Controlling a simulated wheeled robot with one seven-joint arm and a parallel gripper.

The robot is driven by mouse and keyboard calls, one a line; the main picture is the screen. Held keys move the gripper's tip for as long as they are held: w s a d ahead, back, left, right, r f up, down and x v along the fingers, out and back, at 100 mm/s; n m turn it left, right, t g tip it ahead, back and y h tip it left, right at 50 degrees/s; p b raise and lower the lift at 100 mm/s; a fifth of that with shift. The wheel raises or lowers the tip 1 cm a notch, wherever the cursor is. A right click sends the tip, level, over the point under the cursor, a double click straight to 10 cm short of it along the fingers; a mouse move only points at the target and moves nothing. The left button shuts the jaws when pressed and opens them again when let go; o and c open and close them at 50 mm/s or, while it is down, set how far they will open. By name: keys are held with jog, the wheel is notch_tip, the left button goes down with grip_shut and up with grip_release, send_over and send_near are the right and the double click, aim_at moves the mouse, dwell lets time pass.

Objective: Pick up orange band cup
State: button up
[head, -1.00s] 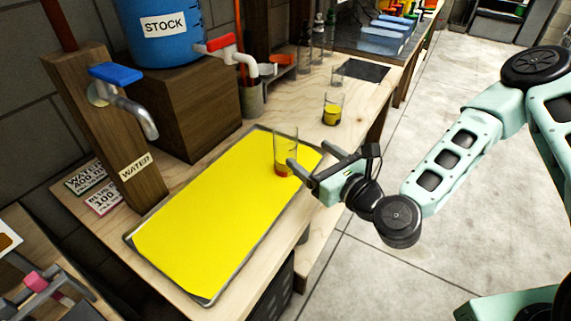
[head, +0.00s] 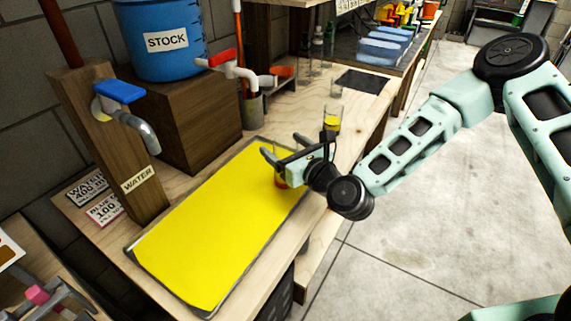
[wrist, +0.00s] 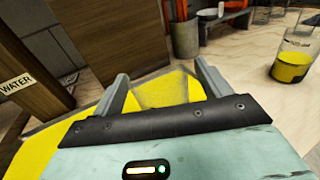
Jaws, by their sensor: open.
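The orange band cup (head: 282,184) is a clear glass standing on the yellow tray (head: 215,230) near its right end. Its reddish-orange band shows low down, just below my gripper; the upper part is mostly hidden by the gripper in the head view. My gripper (head: 284,148) is open, with its fingers at the cup's upper part. In the wrist view, faint clear glass (wrist: 166,92) shows between the two spread fingers of my gripper (wrist: 163,78). I cannot tell whether either finger touches it.
A second glass with yellow contents (head: 332,123) stands on the bench beyond my gripper, also at right in the wrist view (wrist: 291,68). The WATER tap post (head: 110,150) and the wooden block under the blue STOCK barrel (head: 165,42) stand left. The tray's middle is clear.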

jog(key=c, duration=1.4)
jog(key=shift+r, duration=0.1)
notch_tip(320, 180, up, 10)
jog(key=shift+f, duration=0.2)
